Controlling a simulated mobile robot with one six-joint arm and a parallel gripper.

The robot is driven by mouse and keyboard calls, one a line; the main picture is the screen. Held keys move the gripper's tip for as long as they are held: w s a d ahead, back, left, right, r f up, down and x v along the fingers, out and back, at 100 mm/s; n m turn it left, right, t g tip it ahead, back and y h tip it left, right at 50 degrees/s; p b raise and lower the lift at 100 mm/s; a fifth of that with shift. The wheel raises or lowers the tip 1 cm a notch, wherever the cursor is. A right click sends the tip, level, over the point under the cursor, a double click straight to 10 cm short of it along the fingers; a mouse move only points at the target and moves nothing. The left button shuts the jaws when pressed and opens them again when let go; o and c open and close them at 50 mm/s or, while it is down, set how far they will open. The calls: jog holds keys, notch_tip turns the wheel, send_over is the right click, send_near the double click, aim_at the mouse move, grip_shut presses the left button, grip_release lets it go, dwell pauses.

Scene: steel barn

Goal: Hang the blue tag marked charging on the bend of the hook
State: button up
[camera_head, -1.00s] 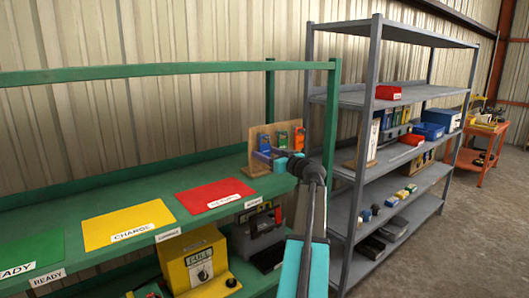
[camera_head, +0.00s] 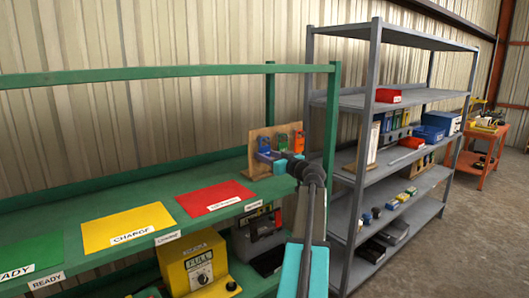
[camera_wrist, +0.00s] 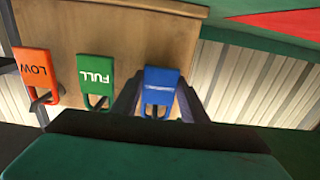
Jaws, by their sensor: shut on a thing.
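The blue tag (camera_wrist: 162,80) sits between the two fingers of my gripper (camera_wrist: 158,103) in the wrist view, and the fingers are shut on it. Its lettering is too small and turned to read. A dark loop or hook shows at its lower edge in that view; I cannot tell whether the tag hangs on it. In the head view the blue tag (camera_head: 263,143) is in front of the wooden board (camera_head: 258,166), at the left end of the row, with my gripper (camera_head: 272,159) just below it.
A green FULL tag (camera_wrist: 95,70) and an orange LOW tag (camera_wrist: 36,66) hang on hooks beside it. The board stands at the right end of a green shelf (camera_head: 75,217) with red (camera_head: 214,196) and yellow (camera_head: 127,227) mats. A grey rack (camera_head: 359,150) stands close on the right.

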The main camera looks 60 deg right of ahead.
aim_at(266, 152)
jog(key=shift+r, duration=0.55)
jog(key=shift+s+b, duration=0.15)
jog(key=shift+b, duration=0.15)
jog(key=shift+b+v, duration=1.2)
jog(key=shift+v, duration=0.7)
jog(key=shift+b+v, duration=0.75)
jog(key=shift+v, duration=0.75)
